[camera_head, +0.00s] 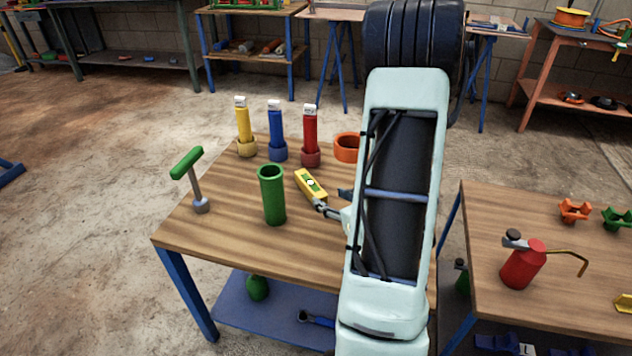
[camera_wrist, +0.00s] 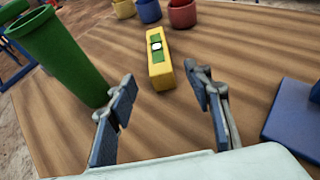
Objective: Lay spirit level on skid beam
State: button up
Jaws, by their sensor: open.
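The yellow spirit level (camera_head: 311,186) with a green vial lies on the wooden table (camera_head: 225,215). In the wrist view the spirit level (camera_wrist: 161,74) points away from me, its near end at the gap between my fingertips. My gripper (camera_wrist: 160,80) is open and empty, its blue-padded fingers spread to either side of that end. In the head view my arm hides most of my gripper (camera_head: 333,202). I cannot pick out the skid beam for certain. A blue block (camera_wrist: 296,118) stands at the right in the wrist view; my arm covers that area in the head view.
A green open tube (camera_wrist: 62,55) stands close to my left finger. Yellow (camera_head: 244,130), blue (camera_head: 277,135) and red (camera_head: 310,138) cylinders stand in cups behind, beside an orange ring (camera_head: 346,148). A green-handled T-shaped tool (camera_head: 194,180) stands at the left. Another table (camera_head: 560,300) is at the right.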

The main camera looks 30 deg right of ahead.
aim_at(312, 184)
jog(key=b+x, duration=0.1)
jog(key=x, duration=0.6)
jog(key=b+x, duration=0.1)
jog(key=x, duration=0.3)
jog(key=shift+w+r+b, duration=0.15)
jog(key=shift+r+b, duration=0.15)
jog(key=shift+r, duration=0.1)
grip_shut()
jog(key=shift+r, duration=0.15)
jog(key=shift+s+r+p, duration=0.3)
jog(key=shift+s+r, duration=0.15)
jog(key=r+p+v, duration=0.1)
jog(key=p+v, duration=0.4)
jog(key=v, duration=0.9)
jog(key=shift+r, duration=0.25)
jog(key=shift+s, duration=0.15)
